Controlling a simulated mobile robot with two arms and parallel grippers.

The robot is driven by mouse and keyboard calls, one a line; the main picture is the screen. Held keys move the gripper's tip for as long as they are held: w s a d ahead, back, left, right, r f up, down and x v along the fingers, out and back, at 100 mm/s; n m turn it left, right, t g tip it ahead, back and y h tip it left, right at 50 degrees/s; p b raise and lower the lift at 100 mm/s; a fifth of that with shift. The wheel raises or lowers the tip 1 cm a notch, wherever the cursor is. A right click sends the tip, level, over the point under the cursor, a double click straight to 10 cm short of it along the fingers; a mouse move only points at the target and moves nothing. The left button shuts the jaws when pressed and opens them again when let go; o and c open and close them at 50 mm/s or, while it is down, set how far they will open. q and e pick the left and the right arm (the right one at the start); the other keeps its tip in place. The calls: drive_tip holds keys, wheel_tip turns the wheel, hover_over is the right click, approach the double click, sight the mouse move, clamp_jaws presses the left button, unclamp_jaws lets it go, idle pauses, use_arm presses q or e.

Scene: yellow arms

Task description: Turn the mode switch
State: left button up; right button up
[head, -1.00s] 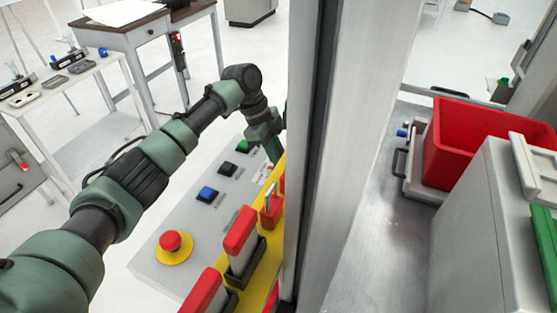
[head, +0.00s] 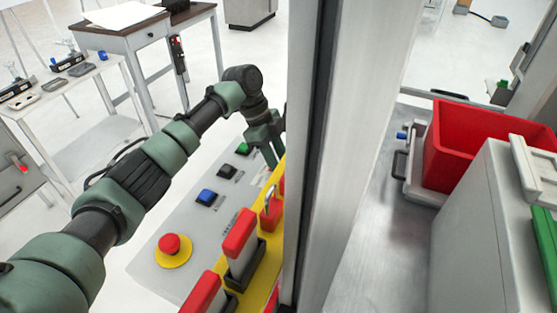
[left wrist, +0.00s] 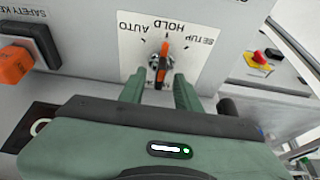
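The mode switch (left wrist: 160,68) is a dark knob with an orange pointer on a white plate (left wrist: 208,62) marked AUTO, HOLD and SETUP. The pointer lines up with HOLD. My left gripper (left wrist: 160,88) is open in the left wrist view, one finger on each side of the knob's near end. I cannot tell whether either finger touches it. In the head view, my left gripper (head: 272,155) is at the far end of the control panel (head: 150,268), and the switch is hidden there. My right gripper is not in view.
An orange safety key (left wrist: 15,65) sits left of the switch plate. The panel carries a red emergency button (head: 169,243), a blue button (head: 207,197) and red-handled switches (head: 241,232). A grey post (head: 340,140) stands close right of my gripper. A red bin (head: 480,150) is further right.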

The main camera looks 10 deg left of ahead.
use_arm(q)
drive_tip(key=b+v, duration=0.2)
drive_tip(key=v, duration=0.5)
drive_tip(key=shift+r, duration=0.4)
drive_tip(key=shift+a, duration=0.1)
